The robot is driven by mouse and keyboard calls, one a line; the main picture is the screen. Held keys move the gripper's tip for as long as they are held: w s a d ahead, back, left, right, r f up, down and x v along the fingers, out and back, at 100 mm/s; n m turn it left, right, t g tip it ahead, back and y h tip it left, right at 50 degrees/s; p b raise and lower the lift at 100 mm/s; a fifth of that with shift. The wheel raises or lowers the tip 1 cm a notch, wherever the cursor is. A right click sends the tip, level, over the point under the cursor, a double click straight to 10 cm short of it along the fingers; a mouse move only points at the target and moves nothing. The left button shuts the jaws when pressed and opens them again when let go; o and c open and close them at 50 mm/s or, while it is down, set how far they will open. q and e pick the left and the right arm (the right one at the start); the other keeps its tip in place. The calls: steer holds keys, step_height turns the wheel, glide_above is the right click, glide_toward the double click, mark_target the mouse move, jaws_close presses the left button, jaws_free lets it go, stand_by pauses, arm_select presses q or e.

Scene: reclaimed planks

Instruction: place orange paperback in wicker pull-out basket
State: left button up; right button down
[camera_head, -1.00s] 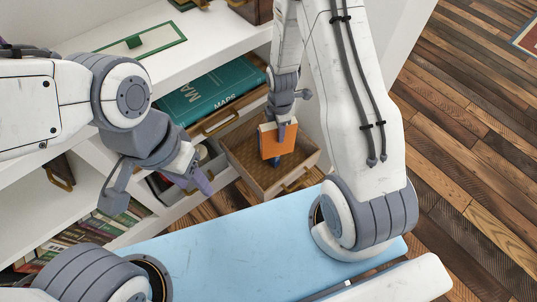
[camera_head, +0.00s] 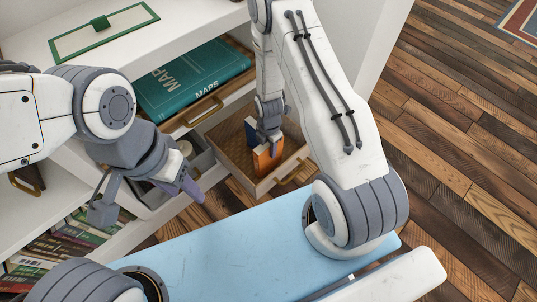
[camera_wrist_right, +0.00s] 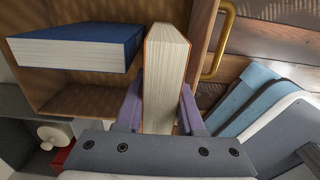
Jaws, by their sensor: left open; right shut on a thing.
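The orange paperback (camera_head: 267,159) is upright between the fingers of my right gripper (camera_head: 268,140), which is shut on it. In the right wrist view the paperback (camera_wrist_right: 165,75) stands with its page edges facing the camera, a purple finger on each side. It is inside the outline of the wicker pull-out basket (camera_head: 236,163); I cannot tell whether it touches the bottom. A blue book (camera_wrist_right: 80,47) is beside it in the basket, with a gap between them. My left gripper (camera_head: 148,197) is open and empty, in front of the shelves at left.
A teal maps book (camera_head: 195,80) lies in an open drawer above and left of the basket. A grey bin (camera_head: 203,160) stands left of the basket. Several books (camera_head: 62,238) fill the lower left shelf. A light blue surface (camera_head: 225,250) lies in front.

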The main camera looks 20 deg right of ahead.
steer(key=shift+f+b, duration=0.55)
steer(key=shift+f, duration=1)
steer(key=c, duration=0.5)
jaws_free()
